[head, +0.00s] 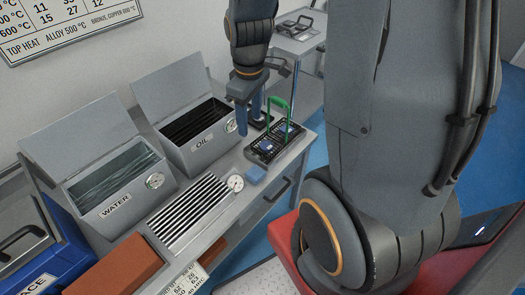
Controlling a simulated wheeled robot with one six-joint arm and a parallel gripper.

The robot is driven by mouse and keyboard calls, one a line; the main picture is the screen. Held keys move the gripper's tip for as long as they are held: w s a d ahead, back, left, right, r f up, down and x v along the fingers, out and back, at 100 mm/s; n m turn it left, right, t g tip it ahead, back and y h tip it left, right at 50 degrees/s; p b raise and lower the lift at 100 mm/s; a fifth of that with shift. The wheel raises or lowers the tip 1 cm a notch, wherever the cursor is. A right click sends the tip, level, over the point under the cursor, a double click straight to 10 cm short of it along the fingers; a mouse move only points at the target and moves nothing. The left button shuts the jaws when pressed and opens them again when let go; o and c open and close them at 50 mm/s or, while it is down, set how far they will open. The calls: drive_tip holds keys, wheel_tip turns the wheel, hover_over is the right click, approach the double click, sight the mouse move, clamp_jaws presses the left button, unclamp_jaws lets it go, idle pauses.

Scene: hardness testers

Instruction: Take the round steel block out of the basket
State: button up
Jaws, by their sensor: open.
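A flat black basket (276,154) with an upright green handle (290,108) stands at the right end of the bench. Small bluish items (265,146) show inside it, too small to tell their shape. I cannot make out the round steel block for certain. My gripper (250,118) points down just left of and behind the basket's handle, with its fingers apart and nothing seen between them. I cannot tell its exact height over the bench. A dark item (262,122) beside the fingers is partly hidden by them.
An open oil tank (201,146) and an open water tank (116,195) with raised lids stand to the left. My arm fills the right side.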

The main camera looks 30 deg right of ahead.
sight(266, 145)
drive_tip(key=w+d+f+n+b, duration=0.1)
drive_tip(key=w+d+f+n, duration=0.1)
drive_tip(key=d+f+n, duration=0.1)
drive_tip(key=w+d+f+n+b, duration=0.2)
drive_tip(key=w+d+f+n, duration=0.1)
drive_tip(key=f, duration=0.3)
drive_tip(key=w+d+f+n+b, duration=0.1)
drive_tip(key=w+d+f+n, duration=0.1)
drive_tip(key=d+f+n, duration=0.1)
drive_tip(key=shift+w+d+f+g+b, duration=0.2)
drive_tip(key=shift+d+f+g+b, duration=0.15)
drive_tip(key=shift+d+f, duration=0.3)
drive_tip(key=shift+n, duration=0.3)
drive_tip(key=shift+w+a+f+p, duration=0.1)
drive_tip(key=shift+f+p, duration=0.25)
drive_tip(key=shift+f, duration=1.65)
drive_tip(key=shift+a+f+p, duration=0.1)
drive_tip(key=shift+f+p, duration=0.25)
drive_tip(key=shift+f, duration=1.65)
drive_tip(key=c, duration=1)
drive_tip(key=shift+r, duration=0.1)
